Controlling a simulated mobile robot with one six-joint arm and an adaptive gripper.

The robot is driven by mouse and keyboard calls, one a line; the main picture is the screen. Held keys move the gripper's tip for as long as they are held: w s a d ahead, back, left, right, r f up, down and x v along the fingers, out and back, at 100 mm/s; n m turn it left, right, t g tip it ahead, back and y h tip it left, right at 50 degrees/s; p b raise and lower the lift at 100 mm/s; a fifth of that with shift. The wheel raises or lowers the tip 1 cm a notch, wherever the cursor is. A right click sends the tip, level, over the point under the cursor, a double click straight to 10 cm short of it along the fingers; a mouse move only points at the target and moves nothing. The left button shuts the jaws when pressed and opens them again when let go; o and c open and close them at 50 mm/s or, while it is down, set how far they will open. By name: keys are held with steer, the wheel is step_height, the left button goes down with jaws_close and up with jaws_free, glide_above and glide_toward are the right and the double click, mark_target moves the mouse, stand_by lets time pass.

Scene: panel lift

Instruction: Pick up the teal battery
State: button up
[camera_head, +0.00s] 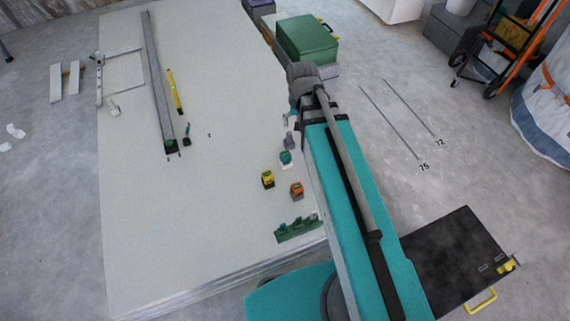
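A small teal block (286,158), which looks like the teal battery, sits on the large pale panel (190,230), just left of my teal arm. Its top has a lighter patch. A yellow block (267,179) stands below and left of it, and an orange one (297,190) below and right; they are apart from it. A small grey piece (289,140) is just above it, close to my arm. My arm runs up the picture to a grey joint, right of these blocks. I cannot make out my gripper's fingers, so nothing shows whether it is open or shut.
A green rack (298,229) with small pieces lies near the panel's lower right edge. A green case (307,40) stands beyond. The panel's lower left is clear.

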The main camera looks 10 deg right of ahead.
mark_target(286, 154)
steer(key=w+f+m+b, duration=0.4)
steer(key=w+f+b, duration=0.2)
steer(key=f+b, duration=0.4)
steer(key=w+f+m+b, duration=0.4)
steer(key=w+f+b, duration=0.3)
steer(key=f+b, duration=0.4)
steer(key=w+f+m+b, duration=0.5)
steer(key=f+b, duration=0.5)
steer(key=f, duration=0.2)
steer(key=shift+w+b, duration=0.35)
steer(key=shift+w, duration=0.45)
steer(key=shift+f, duration=0.2)
step_height(286, 154, down, 8)
steer(key=b, duration=0.8)
steer(key=shift+f+b, duration=0.15)
steer(key=shift+b, duration=0.15)
steer(key=shift+w+f+b, duration=0.15)
steer(key=shift+f+b, duration=1.15)
steer(key=shift+w+f+b, duration=0.1)
steer(key=shift+f+b, duration=1.2)
